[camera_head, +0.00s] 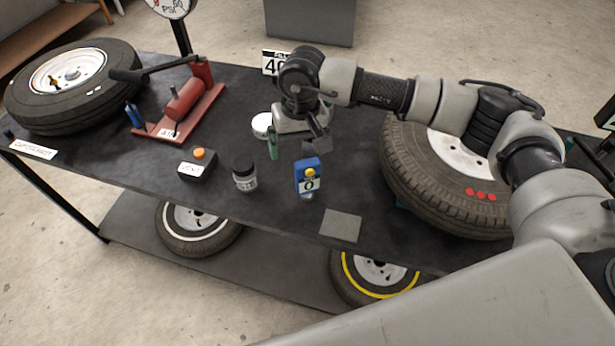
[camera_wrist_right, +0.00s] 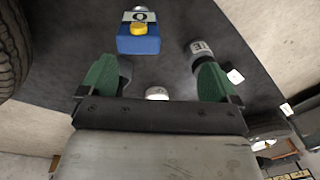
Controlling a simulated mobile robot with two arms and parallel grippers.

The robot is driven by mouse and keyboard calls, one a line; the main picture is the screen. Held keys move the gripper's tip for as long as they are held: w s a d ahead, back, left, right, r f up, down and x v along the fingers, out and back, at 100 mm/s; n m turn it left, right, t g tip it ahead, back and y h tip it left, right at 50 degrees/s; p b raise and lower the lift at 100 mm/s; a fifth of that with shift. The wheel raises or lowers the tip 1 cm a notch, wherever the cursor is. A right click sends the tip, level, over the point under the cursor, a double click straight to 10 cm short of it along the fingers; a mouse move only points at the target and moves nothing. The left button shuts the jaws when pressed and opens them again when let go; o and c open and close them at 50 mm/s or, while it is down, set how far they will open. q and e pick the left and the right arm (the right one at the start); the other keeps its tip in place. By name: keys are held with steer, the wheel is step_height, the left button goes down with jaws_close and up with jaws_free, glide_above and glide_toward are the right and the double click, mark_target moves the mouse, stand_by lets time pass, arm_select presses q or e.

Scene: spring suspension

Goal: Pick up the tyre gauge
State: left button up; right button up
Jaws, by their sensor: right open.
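The blue box-shaped device (camera_head: 307,176) with a yellow knob and a display reading 0 appears to be the tyre gauge. It stands on the dark bench top, near the middle of the front part. In the right wrist view the gauge (camera_wrist_right: 138,44) is beyond the fingertips, toward the top and left of centre. My right gripper (camera_head: 296,146) is above the bench behind the gauge, apart from it. Its green-padded fingers are spread wide, as the wrist view shows (camera_wrist_right: 155,75), and nothing is held. My left gripper is out of view.
A dark jar (camera_head: 244,176) stands left of the gauge. A black box with an orange button (camera_head: 198,164) lies further left. A grey square (camera_head: 341,224) lies to the right front. A large tyre (camera_head: 411,165) is at right. A red tool (camera_head: 184,106) is at left.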

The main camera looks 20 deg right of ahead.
mark_target(306, 160)
steer(key=shift+w+d+r+h, duration=0.1)
steer(key=shift+w+d+h, duration=0.1)
steer(key=shift+d, duration=0.2)
steer(key=shift+w+d+r+h, duration=0.1)
steer(key=shift+d+h, duration=0.1)
steer(key=shift+d, duration=0.2)
steer(key=shift+d+f, duration=0.15)
steer(key=shift+f, duration=0.15)
step_height(306, 160, down, 4)
steer(key=shift+w+f+p, duration=0.1)
steer(key=shift+f+p, duration=0.15)
steer(key=shift+p, duration=0.65)
step_height(306, 160, down, 5)
steer(key=p, duration=0.2)
steer(key=shift+w+d+r+p, duration=0.1)
steer(key=shift+w+p, duration=0.05)
steer(key=shift+p, duration=0.25)
steer(key=shift+f, duration=0.35)
steer(key=c, duration=1.1)
